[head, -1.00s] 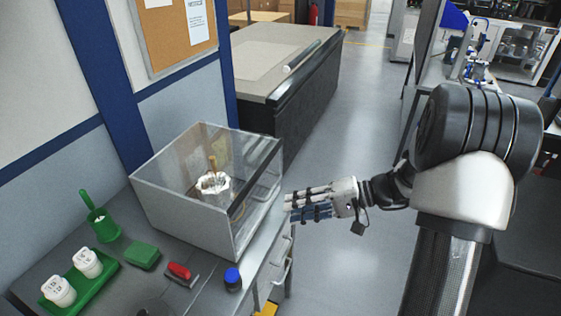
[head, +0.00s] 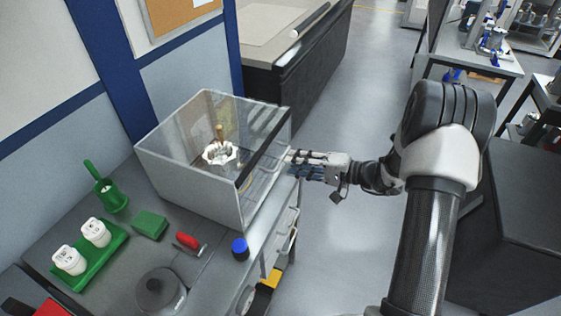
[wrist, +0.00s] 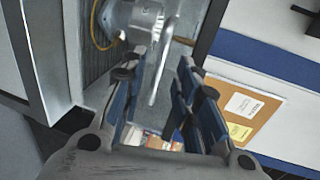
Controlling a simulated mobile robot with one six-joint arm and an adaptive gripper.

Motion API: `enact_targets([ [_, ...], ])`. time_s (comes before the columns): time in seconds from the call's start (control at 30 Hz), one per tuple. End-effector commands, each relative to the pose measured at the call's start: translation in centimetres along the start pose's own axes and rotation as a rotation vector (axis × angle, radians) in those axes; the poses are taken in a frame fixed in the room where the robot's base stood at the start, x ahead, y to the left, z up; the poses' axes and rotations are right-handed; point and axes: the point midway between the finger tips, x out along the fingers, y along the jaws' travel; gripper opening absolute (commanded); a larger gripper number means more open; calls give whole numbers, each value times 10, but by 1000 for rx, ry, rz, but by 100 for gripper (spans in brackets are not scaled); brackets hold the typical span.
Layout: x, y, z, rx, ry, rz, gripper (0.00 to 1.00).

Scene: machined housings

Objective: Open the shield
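The shield (head: 190,195) is a clear-topped box with grey edges on the workbench. Its dark front bar (head: 263,148) runs along the right side, and the lid looks closed. A machined metal housing (head: 219,154) stands inside it and also shows at the top of the wrist view (wrist: 135,18). My gripper (head: 298,162) is just right of the shield, level with its front side. In the wrist view my gripper (wrist: 162,88) has its blue-padded fingers apart. A pale bar-like handle (wrist: 160,75) appears between them. I cannot tell whether they touch it.
Open floor (head: 345,245) lies to the right.

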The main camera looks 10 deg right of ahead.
Motion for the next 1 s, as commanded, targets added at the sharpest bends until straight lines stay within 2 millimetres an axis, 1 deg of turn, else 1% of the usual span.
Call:
enact_targets([
  [0.03, 12, 0, 1, -1, -4, -1, 29],
  [0.1, 25, 0, 1, -2, -4, -1, 29],
  [0.2, 39, 0, 0, -1, -2, 0, 29],
  [0.33, 51, 0, 0, -1, -2, 0, 29],
  [0.47, 55, 0, 0, 0, 0, -1, 29],
  [0.7, 56, 0, 0, 0, 1, 0, 29],
  [1.0, 55, 0, 0, 0, 0, 0, 9],
])
